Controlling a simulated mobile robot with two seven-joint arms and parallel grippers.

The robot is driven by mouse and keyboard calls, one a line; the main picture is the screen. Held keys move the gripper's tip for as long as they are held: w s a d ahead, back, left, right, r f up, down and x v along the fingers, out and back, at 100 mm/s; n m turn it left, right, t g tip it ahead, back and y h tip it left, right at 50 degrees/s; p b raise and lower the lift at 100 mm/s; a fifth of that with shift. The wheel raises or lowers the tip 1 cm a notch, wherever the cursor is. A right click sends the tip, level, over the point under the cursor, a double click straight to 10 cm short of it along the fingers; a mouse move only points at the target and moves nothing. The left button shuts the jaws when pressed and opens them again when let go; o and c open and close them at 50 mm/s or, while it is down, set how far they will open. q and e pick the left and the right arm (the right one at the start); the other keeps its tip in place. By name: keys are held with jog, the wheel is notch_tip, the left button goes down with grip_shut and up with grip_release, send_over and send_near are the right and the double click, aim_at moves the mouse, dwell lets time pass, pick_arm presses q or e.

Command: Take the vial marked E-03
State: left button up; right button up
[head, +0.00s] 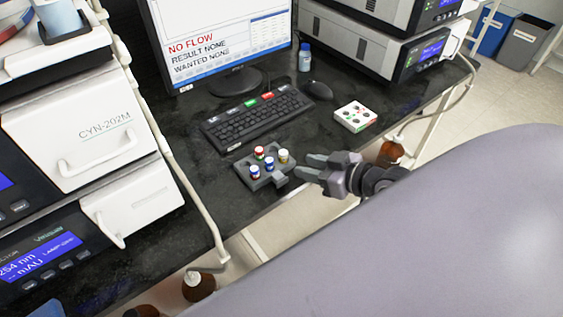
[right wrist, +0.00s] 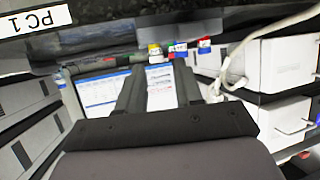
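A small dark grey rack (head: 264,180) stands near the front edge of the black bench in the head view. My left gripper is not in view.
A keyboard (head: 257,117), mouse (head: 319,90) and monitor (head: 215,40) stand behind the rack. A brown bottle (head: 390,152) sits lower right.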

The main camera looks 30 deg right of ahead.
aim_at(288, 162)
jog(key=shift+w+d+r, duration=0.2)
jog(key=shift+w+r, duration=0.3)
jog(key=shift+r, duration=0.15)
jog(key=shift+x, duration=3.5)
jog(key=shift+d, duration=0.1)
jog(key=c, duration=0.6)
